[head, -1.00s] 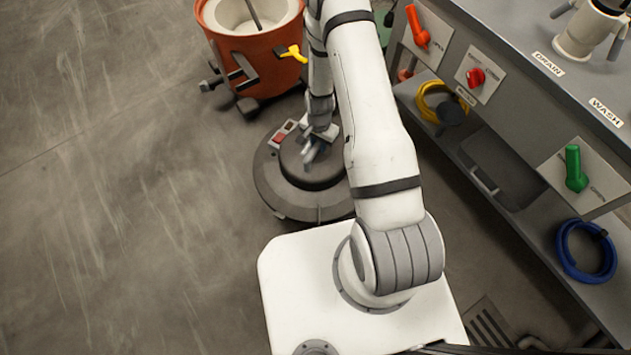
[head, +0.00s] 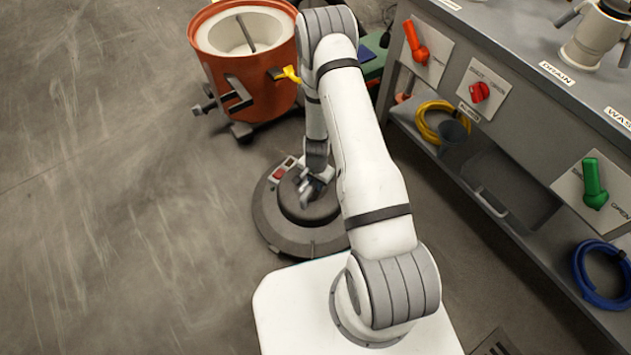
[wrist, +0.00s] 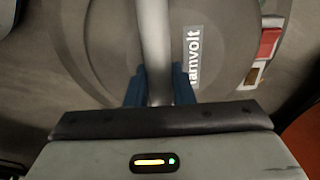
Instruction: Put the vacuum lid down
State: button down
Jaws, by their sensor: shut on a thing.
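The vacuum lid (head: 297,225) is a dark grey round disc with a raised middle and a red switch on its upper left. In the head view it is low, close to the floor in front of my base; whether it touches the floor is hard to tell. My gripper (head: 311,186) is above its middle. In the wrist view the lid (wrist: 110,50) fills most of the picture, and the blue fingers of my gripper (wrist: 160,88) are shut on its pale handle bar (wrist: 154,40). My arm hides part of the lid's right side.
The open orange vacuum tub (head: 262,80) with a yellow lever stands behind the lid. A grey bench (head: 500,75) with red, orange and green valve handles runs along the right; its lower shelf holds yellow and blue hoses. The floor (head: 110,200) to the left is clear.

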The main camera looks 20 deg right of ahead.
jog(key=shift+f+b, duration=0.65)
jog(key=shift+f, duration=0.7)
jog(key=c, duration=1.3)
grip_release()
jog(key=shift+o, duration=0.2)
